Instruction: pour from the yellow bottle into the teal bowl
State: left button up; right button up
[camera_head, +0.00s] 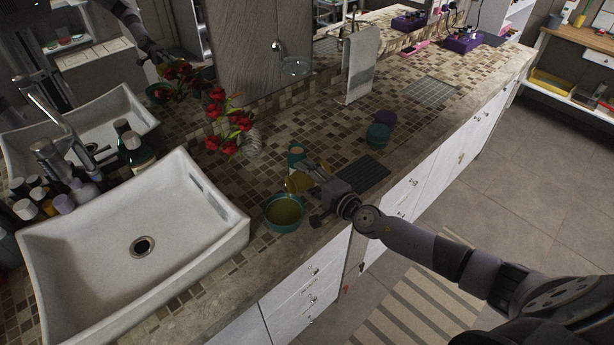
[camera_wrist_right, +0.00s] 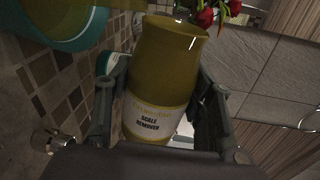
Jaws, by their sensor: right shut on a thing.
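The yellow bottle (camera_head: 296,184) is held by my right gripper (camera_head: 310,180) at the near edge of the counter. In the right wrist view the yellow bottle (camera_wrist_right: 165,70) sits between the two fingers, with a white "scale remover" label. It is tilted in the head view, its mouth end close to the far side of the teal bowl (camera_head: 281,228). The bowl stands on the counter and its inside looks yellow-olive. Part of the bowl (camera_wrist_right: 92,32) shows at the upper left of the wrist view. I cannot make out a stream. My left gripper is out of view.
A teal cup (camera_head: 296,153) stands just behind the bottle. The white sink (camera_head: 95,255) lies left of the bowl, and red flowers (camera_head: 228,122) stand behind. A dark mat (camera_head: 364,172) and a green container (camera_head: 377,136) are to the right.

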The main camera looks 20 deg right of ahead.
jog(key=m+b, duration=0.2)
jog(key=m, duration=0.1)
jog(key=shift+r+y, duration=0.2)
jog(key=shift+y, duration=0.1)
jog(key=shift+r+m+y+b, duration=0.15)
jog(key=shift+r+m+b, duration=0.2)
jog(key=shift+m, duration=0.25)
jog(key=shift+r+m+y+b, duration=0.2)
jog(key=shift+m+b, duration=0.15)
jog(key=shift+m, duration=0.25)
jog(key=m+b, duration=0.1)
jog(key=m, duration=0.1)
jog(key=r+m+y+b, duration=0.1)
jog(key=m, duration=0.2)
jog(key=shift+r+b, duration=0.1)
jog(key=shift+b, duration=0.3)
jog(key=shift+r+m+t, duration=0.3)
jog(key=shift+r+m, duration=0.05)
jog(key=shift+m, duration=0.65)
jog(key=m, duration=0.1)
jog(key=r+m, duration=0.1)
jog(key=shift+r+m+y+b, duration=0.1)
jog(key=shift+m+y+b, duration=0.2)
jog(key=shift+m, duration=0.1)
